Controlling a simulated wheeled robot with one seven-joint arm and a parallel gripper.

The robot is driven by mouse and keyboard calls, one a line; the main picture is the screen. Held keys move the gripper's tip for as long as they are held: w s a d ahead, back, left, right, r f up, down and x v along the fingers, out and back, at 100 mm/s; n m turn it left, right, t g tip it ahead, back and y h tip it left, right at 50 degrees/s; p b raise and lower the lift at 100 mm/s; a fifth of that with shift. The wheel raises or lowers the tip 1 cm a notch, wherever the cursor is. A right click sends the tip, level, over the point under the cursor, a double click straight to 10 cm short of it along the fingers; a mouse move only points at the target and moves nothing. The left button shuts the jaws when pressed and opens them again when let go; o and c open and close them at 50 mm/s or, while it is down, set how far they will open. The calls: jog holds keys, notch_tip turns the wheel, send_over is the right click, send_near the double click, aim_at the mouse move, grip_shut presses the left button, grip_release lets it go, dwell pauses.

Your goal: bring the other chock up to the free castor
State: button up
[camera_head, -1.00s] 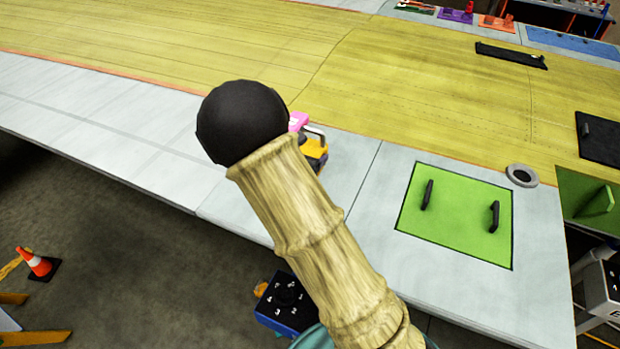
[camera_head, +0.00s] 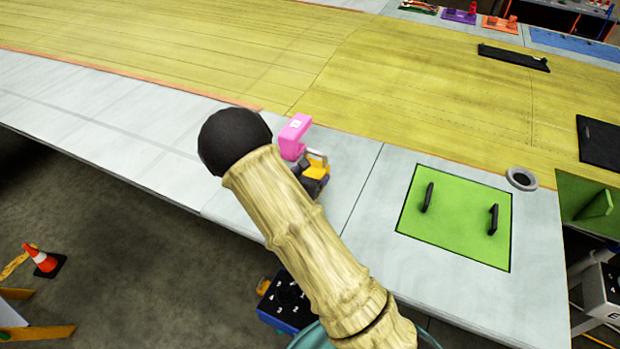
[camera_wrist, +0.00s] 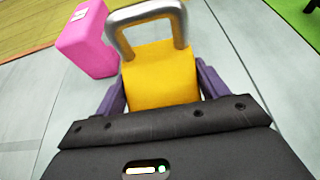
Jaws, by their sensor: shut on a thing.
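A yellow block with a bent grey metal handle, seemingly the chock (camera_head: 317,169), is in my gripper. It also shows in the wrist view (camera_wrist: 160,75), with the purple fingers of my gripper (camera_wrist: 160,92) shut on its two sides. In the head view my gripper (camera_head: 313,183) is partly hidden behind my arm, over the pale grey panels. I cannot tell how high the block is above them. No castor and no second chock can be made out.
A pink block (camera_head: 293,137) with a white label is close beyond the yellow block; it also shows in the wrist view (camera_wrist: 84,42). A green hatch (camera_head: 458,225) with two black handles lies right. A blue numbered box (camera_head: 287,308) and an orange cone (camera_head: 42,262) are below the panel edge.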

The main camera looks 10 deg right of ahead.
notch_tip(320, 180, down, 2)
jog(key=shift+w+p, duration=0.15)
jog(key=shift+p, duration=0.15)
jog(key=shift+f, duration=0.1)
jog(key=o, duration=1.6)
jog(key=shift+f, duration=0.1)
